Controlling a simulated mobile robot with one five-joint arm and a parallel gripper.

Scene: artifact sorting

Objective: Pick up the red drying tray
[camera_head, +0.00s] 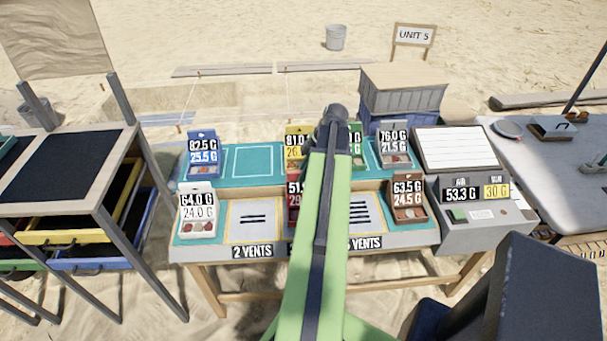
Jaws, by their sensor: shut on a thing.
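The red drying tray (293,218) is in the front row of the bench, mostly hidden behind my green arm. Only its left edge and part of its "51.9" label show. The dark end of my arm, with my gripper (311,150), bends down at the top of the arm above the bench middle. My fingertips are hidden behind the arm. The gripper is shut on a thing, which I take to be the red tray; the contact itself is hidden.
A white tray (198,214) and a brown tray (408,200) stand in the front row. Behind are blue (203,165), yellow (291,132), green (356,132) and grey (393,158) trays. Vent panels (253,235) separate them. A weighing console (480,215) is at right, a drawer rack (70,170) at left.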

